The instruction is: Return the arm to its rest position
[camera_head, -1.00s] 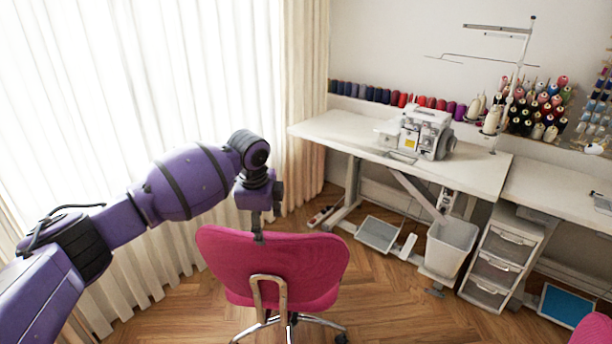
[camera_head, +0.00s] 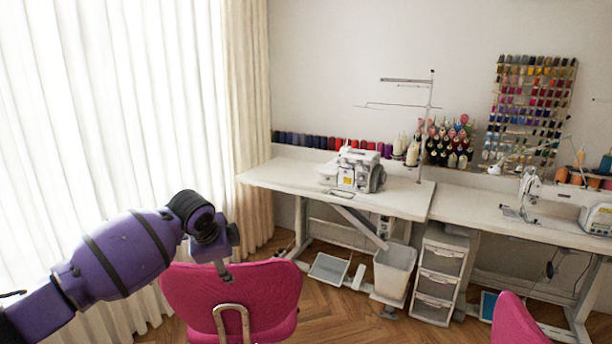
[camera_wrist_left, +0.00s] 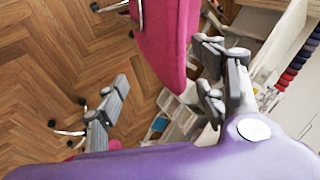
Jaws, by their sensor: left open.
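My left arm is purple and comes in from the lower left in the head view. Its gripper (camera_head: 222,268) points down at the top edge of the pink chair's back (camera_head: 235,292). In the left wrist view the gripper (camera_wrist_left: 160,75) is open, with its grey fingers wide apart and nothing held. The chair back (camera_wrist_left: 168,40) shows between and beyond the fingers there. I cannot tell whether a finger touches it. My right arm and gripper are not in view.
A white curtain (camera_head: 110,130) hangs close beside the arm on the left. A white sewing table (camera_head: 300,178) with a machine (camera_head: 358,170) stands beyond the chair. A bin (camera_head: 394,270) and drawers (camera_head: 438,275) stand below. Another pink chair (camera_head: 515,322) is at the lower right.

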